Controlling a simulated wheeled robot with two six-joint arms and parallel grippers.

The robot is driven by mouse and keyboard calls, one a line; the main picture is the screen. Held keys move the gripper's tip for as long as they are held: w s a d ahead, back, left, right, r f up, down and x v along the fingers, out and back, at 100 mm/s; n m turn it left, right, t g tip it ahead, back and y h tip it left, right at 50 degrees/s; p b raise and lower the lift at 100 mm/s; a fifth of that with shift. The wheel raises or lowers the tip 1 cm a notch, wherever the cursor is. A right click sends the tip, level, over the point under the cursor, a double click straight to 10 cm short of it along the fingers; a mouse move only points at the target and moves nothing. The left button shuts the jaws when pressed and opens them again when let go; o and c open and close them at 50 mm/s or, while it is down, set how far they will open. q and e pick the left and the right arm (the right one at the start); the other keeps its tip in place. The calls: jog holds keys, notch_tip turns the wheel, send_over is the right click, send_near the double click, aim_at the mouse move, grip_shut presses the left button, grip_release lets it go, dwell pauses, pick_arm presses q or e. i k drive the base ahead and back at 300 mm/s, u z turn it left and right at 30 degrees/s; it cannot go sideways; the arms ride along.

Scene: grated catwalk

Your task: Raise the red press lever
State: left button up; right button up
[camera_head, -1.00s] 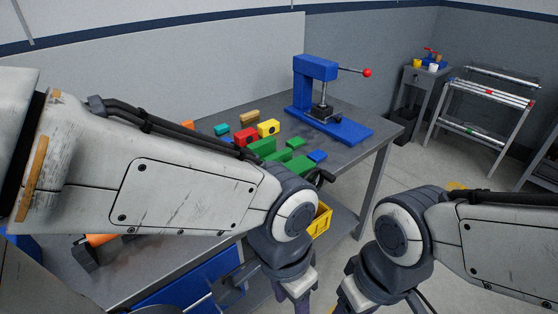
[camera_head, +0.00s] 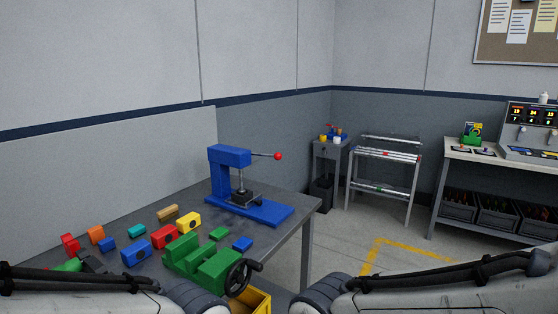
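The press (camera_head: 229,157) is a blue frame on a blue base, standing at the far right end of the grey workbench (camera_head: 309,208). Its lever is a thin dark rod with a red ball knob (camera_head: 278,156) at the end. The lever points right from the press head and looks about level. My left and right arms show only as upper links along the bottom edge. Both grippers are outside the picture, and nothing of mine is near the lever.
A green vise (camera_head: 203,262) with a black handwheel and several coloured blocks (camera_head: 163,237) lie on the bench left of the press. A yellow bin (camera_head: 252,301) is below its front edge. A small stand (camera_head: 328,160) and a rod rack (camera_head: 386,157) stand behind. Open floor lies right of the bench.

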aim_at(277, 156)
jog(key=z, duration=0.4)
jog(key=i, duration=1)
jog(key=u, duration=0.4)
